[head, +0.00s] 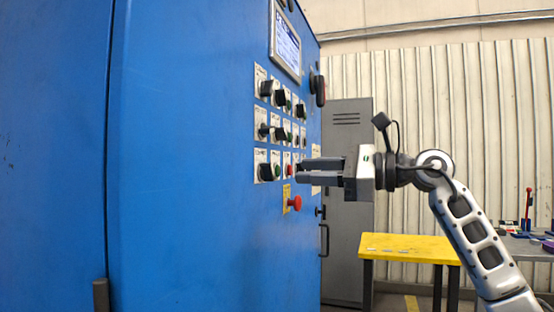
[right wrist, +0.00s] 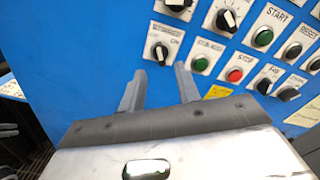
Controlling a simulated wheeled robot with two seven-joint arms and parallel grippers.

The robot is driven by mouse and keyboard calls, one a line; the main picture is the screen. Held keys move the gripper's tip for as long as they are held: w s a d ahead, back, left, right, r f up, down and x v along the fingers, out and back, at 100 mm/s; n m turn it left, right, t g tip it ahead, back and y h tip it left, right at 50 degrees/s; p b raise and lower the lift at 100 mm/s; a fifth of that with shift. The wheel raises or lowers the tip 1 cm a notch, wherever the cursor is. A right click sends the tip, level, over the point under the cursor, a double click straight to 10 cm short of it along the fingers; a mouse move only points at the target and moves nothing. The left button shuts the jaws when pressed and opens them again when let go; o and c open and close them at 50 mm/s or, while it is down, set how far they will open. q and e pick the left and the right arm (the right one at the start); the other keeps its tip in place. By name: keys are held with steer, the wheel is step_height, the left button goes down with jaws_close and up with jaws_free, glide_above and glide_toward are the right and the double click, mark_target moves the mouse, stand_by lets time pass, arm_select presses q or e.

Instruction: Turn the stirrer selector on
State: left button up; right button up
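A black selector knob (right wrist: 160,52) sits on a white plate on the blue panel. Its small label is blurred, with what looks like "ON" at the right, so I cannot be sure it names the stirrer. The knob looks about upright. In the head view a black knob (head: 266,172) at the left of the bottom row appears to be the same one. My right gripper (right wrist: 158,88) is open and empty, its two fingers apart below this knob and not visibly touching it. In the head view the right gripper (head: 300,172) covers part of the bottom row. My left gripper is not in view.
A green button (right wrist: 200,64) and a red stop button (right wrist: 235,75) lie right of the knob. A red mushroom button (head: 295,203) sticks out below the gripper. A screen (head: 286,46) is above. A yellow table (head: 410,248) and grey locker (head: 345,235) stand behind.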

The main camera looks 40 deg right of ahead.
mark_target(273, 171)
steer(key=shift+p+x, duration=1.9)
steer(key=shift+x, duration=1.7)
jaws_close()
